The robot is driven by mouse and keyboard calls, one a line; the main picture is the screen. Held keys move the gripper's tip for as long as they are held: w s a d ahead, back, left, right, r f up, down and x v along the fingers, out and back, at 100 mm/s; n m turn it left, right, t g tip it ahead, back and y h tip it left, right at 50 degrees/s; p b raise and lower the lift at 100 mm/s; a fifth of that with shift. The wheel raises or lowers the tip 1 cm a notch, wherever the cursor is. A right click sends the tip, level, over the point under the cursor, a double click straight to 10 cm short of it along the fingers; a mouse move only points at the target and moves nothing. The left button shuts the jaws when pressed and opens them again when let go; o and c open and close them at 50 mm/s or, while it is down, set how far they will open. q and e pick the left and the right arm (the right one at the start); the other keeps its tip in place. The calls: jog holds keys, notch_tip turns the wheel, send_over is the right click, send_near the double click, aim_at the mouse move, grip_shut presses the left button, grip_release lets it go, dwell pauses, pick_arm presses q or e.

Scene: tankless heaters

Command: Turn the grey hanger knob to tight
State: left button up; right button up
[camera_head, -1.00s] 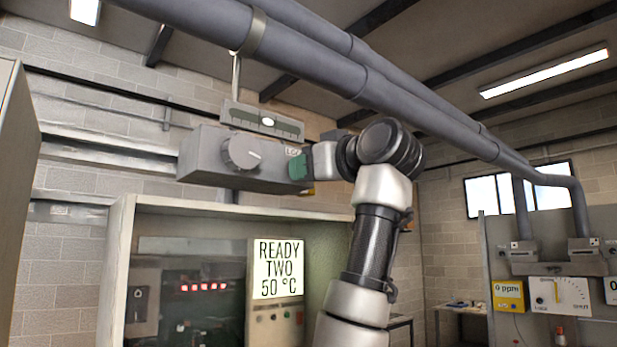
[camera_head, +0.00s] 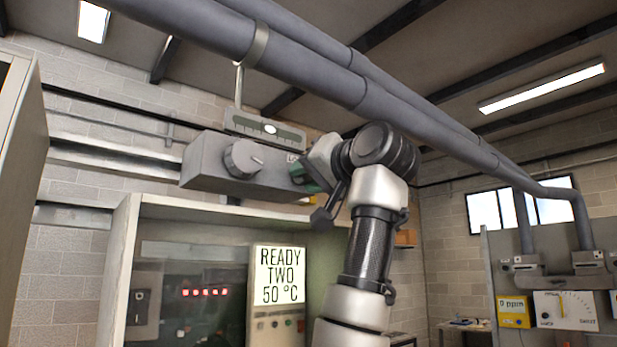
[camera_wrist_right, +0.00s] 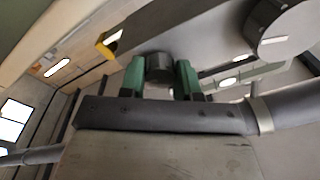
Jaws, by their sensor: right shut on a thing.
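A grey hanger box (camera_head: 205,165) hangs from a rod under the overhead pipes. A large round grey knob (camera_head: 240,158) with a pale mark is on its front; it also shows in the wrist view (camera_wrist_right: 275,28), clear of my fingers. In the wrist view, the green fingers of my right gripper (camera_wrist_right: 160,80) are closed around a smaller dark grey knob (camera_wrist_right: 159,66). My left gripper is out of view.
A scale plate (camera_head: 263,129) stands above the box. Large pipes (camera_head: 330,75) run just overhead. An open cabinet (camera_head: 125,235) with a display reading "READY TWO 50 °C" (camera_head: 279,273) is below.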

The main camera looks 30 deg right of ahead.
jog(key=shift+f+m, duration=0.15)
jog(key=shift+m, duration=0.15)
jog(key=o, duration=0.9)
jog(key=shift+o, duration=0.2)
jog(key=shift+s, duration=0.1)
jog(key=shift+s, duration=0.25)
jog(key=s+b, duration=0.5)
jog(key=s, duration=0.5)
jog(key=shift+d+f, duration=0.3)
jog(key=shift+d, duration=0.05)
